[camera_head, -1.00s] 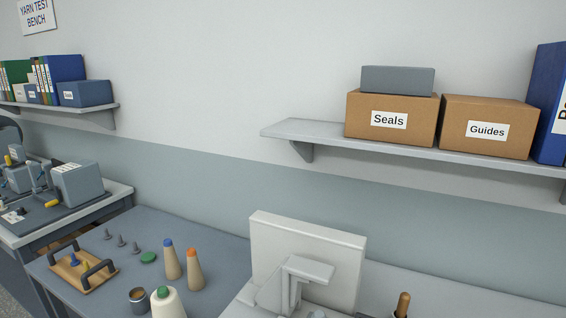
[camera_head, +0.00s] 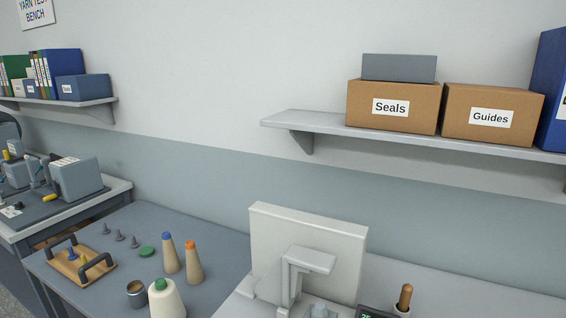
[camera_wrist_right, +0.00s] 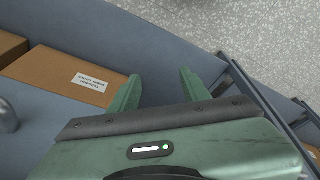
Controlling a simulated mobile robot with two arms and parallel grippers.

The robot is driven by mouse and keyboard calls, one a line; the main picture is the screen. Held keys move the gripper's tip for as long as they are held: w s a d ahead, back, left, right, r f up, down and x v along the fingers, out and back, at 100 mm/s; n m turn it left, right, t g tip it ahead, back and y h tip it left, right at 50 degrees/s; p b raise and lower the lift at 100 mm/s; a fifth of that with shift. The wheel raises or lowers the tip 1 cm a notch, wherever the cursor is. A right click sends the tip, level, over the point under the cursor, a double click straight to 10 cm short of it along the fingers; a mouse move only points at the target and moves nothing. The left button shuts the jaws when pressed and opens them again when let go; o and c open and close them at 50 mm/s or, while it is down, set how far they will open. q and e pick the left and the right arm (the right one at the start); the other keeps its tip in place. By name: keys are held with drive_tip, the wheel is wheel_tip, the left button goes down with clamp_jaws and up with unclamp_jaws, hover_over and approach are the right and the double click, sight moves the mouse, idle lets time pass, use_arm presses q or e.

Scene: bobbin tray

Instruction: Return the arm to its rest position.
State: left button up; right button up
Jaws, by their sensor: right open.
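My right gripper (camera_wrist_right: 160,90) shows in the right wrist view. Its two green fingers are apart, with nothing between them. It is over a grey-blue surface (camera_wrist_right: 160,40), with the speckled floor beyond. My left gripper is in neither view. In the head view, the wooden bobbin tray (camera_head: 67,270) with two dark handles sits on the left bench, with a blue-topped and a yellow piece on it. No gripper is near the tray in that view.
Cardboard boxes (camera_wrist_right: 75,75) lie left of the right gripper.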

drive_tip(key=s+d+f+b, duration=0.1)
drive_tip(key=s+f+b, duration=0.1)
drive_tip(key=s+f, duration=0.4)
drive_tip(key=s+d+f+g+b, duration=0.1)
drive_tip(key=s+f, duration=0.6)
drive_tip(key=f, duration=0.8)
drive_tip(key=s+d+f+b, duration=0.1)
drive_tip(key=s+f+b, duration=0.2)
drive_tip(key=s+f, duration=0.3)
wheel_tip(320, 180, down, 5)
drive_tip(key=shift+s+d+f+g, duration=0.1)
drive_tip(key=shift+s+d+g, duration=0.1)
drive_tip(key=shift+s+g, duration=0.15)
